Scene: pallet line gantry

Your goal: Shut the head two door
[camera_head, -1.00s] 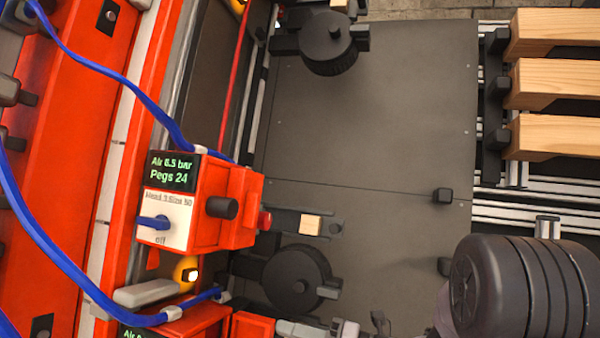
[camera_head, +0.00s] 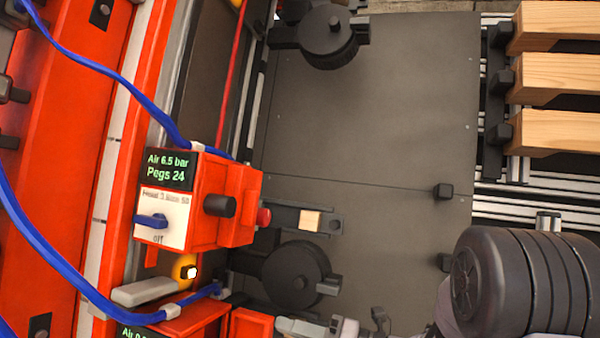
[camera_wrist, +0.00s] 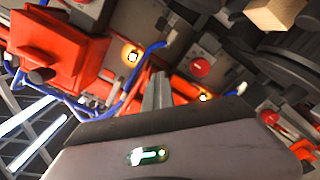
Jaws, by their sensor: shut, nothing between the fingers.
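My gripper shows in the wrist view as grey fingers (camera_wrist: 157,90) closed together with nothing between them, pointing in among orange machine heads. One orange head (camera_head: 200,205) in the head view has a display reading "Air 6.5 bar, Pegs 24", a label that seems to say Head 3, and a blue knob at "off". Below it a second orange head (camera_head: 190,322) is cut off by the bottom edge, and its number is hidden. I cannot make out which part is the head two door, or whether it stands open.
Blue hoses (camera_head: 95,68) loop over the orange beam at the left. A dark plate (camera_head: 370,130) carries black round units (camera_head: 293,275). Wooden blocks (camera_head: 555,80) lie at the right. Lit yellow lamps (camera_wrist: 131,57) and red dials (camera_wrist: 197,66) sit near the fingers.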

